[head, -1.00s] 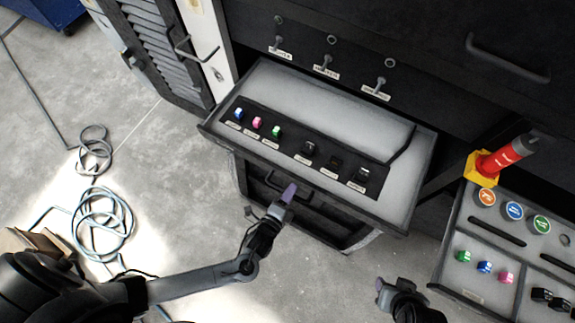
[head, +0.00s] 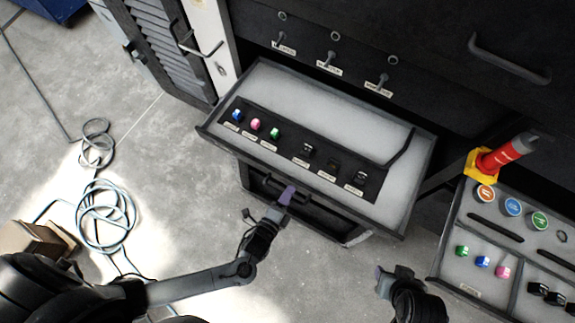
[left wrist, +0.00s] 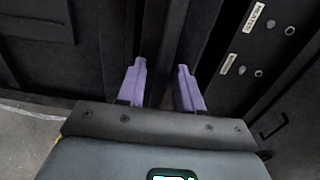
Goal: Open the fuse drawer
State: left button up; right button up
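A black drawer front with a dark bar handle (head: 262,188) sits below a pulled-out grey tray (head: 300,95) in the head view. I cannot tell from the frames which one is named the fuse drawer. My left gripper (head: 288,194) is at the lower front, its purple fingertip overlapping the handle. In the left wrist view, the two purple fingers of the left gripper (left wrist: 160,88) stand apart, with dark surfaces between and beyond them. Whether they straddle or touch the handle is unclear. My right gripper (head: 393,272) hovers at the lower right, away from the drawer, its fingers apart.
The tray carries blue (head: 237,115), pink (head: 255,124) and green (head: 274,132) pieces and several black ones. Coiled cable (head: 104,220) lies on the floor.

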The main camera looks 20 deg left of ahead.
pick_arm(q)
jog(key=shift+s, duration=0.1)
jog(key=d+v, duration=0.1)
jog(key=v, duration=0.9)
jog(key=shift+s+a, duration=0.3)
jog(key=shift+a, duration=0.2)
jog(key=shift+s, duration=0.1)
